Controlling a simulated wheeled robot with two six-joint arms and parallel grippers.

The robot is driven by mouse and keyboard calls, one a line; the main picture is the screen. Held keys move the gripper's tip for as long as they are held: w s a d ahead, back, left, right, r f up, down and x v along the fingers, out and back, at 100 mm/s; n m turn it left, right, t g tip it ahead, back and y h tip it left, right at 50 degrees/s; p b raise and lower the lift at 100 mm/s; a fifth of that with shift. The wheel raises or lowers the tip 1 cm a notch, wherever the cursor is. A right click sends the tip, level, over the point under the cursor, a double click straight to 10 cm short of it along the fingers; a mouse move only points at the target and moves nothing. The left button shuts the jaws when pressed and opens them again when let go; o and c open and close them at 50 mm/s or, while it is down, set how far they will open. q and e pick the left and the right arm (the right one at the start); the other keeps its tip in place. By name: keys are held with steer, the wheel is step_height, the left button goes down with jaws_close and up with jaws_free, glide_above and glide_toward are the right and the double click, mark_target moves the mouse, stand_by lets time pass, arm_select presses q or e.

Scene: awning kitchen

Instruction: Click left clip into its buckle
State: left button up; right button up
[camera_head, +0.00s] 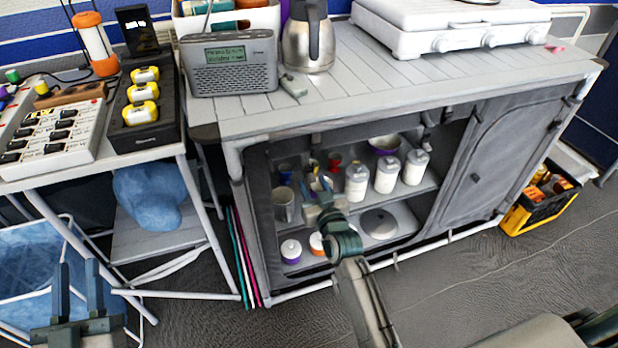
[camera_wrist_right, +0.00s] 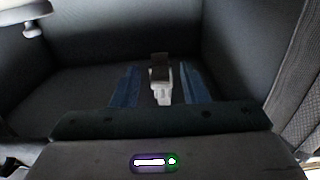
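My right arm reaches to the front of the open cabinet under the tabletop. Its gripper (camera_head: 314,190) is small here and partly merges with the shelf items. In the right wrist view its two blue fingers (camera_wrist_right: 160,88) stand apart. A small pale clip-like piece with a dark upper part (camera_wrist_right: 160,80) shows between them, with gaps on both sides. I cannot tell whether it is the clip, the buckle or both. A small dark fitting (camera_head: 317,138) hangs under the tabletop edge above this gripper. My left gripper (camera_head: 78,290) is open and empty at the lower left.
White bottles (camera_head: 386,175) and a metal mug (camera_head: 284,204) stand on the cabinet shelves. The right cabinet door (camera_head: 478,165) is shut. A kettle (camera_head: 308,40) and radio (camera_head: 230,65) stand on the tabletop. A yellow-black crate (camera_head: 540,200) is on the floor at right.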

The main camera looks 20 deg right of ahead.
mark_target(310, 176)
arm_select(q)
steer(key=shift+s+r+t, duration=0.2)
steer(key=shift+r+t, duration=0.2)
steer(key=shift+r, duration=0.2)
arm_select(e)
steer(key=shift+w, duration=1.75)
